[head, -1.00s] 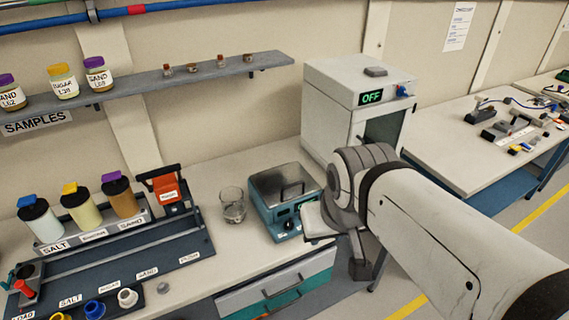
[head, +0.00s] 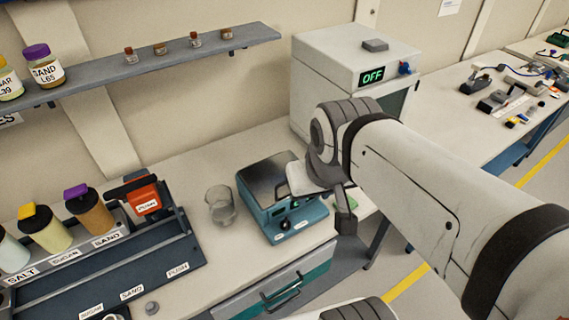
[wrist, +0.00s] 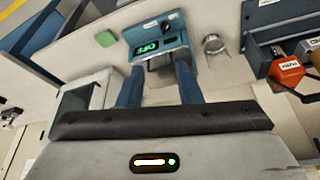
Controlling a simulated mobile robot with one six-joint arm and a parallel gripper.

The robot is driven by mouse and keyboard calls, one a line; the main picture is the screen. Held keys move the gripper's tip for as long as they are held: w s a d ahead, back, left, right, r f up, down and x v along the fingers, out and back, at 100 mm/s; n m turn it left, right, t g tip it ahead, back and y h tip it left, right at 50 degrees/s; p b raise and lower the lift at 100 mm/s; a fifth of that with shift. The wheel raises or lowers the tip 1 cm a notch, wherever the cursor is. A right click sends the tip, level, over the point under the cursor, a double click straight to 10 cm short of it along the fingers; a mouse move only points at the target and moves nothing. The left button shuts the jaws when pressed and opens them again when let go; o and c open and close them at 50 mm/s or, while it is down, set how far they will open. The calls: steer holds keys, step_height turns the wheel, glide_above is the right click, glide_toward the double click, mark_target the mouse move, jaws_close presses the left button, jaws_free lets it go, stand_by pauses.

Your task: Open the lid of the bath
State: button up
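The bath (head: 310,218) is a teal box on the bench with a shiny metal lid (head: 262,172) that lies shut on top. A dark handle (head: 282,191) stands on the lid. In the wrist view the bath's front panel (wrist: 172,42) shows a lit OFF display and a dark knob. My gripper (wrist: 158,78) is open, with two blue fingers apart and part of the lid seen between them. No contact with the handle can be made out. In the head view my wrist is at the right of the bath and the fingertips are hidden.
A glass beaker (head: 221,205) stands close left of the bath. A white oven-like cabinet (head: 345,62) reading OFF stands behind it. A shelf (head: 160,71) with small jars runs along the wall. A dark rack (head: 150,255) with bottles is at the left.

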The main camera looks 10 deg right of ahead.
steer(key=shift+d, duration=0.1)
steer(key=w+d+f+m+g+b, duration=0.1)
steer(key=w+f+m+b, duration=0.5)
steer(key=w, duration=0.4)
steer(key=w+d+f+m+g+b, duration=0.1)
steer(key=w+f+m+b, duration=0.4)
steer(key=w+m, duration=0.5)
steer(key=shift+n+y, duration=0.3)
steer(key=shift+n, duration=0.4)
steer(key=f, duration=0.2)
steer(key=w+f, duration=0.1)
steer(key=f, duration=0.2)
steer(key=w+f+p, duration=0.1)
steer(key=f, duration=0.2)
steer(key=shift+f, duration=0.1)
steer(key=shift+c, duration=0.2)
jaws_close()
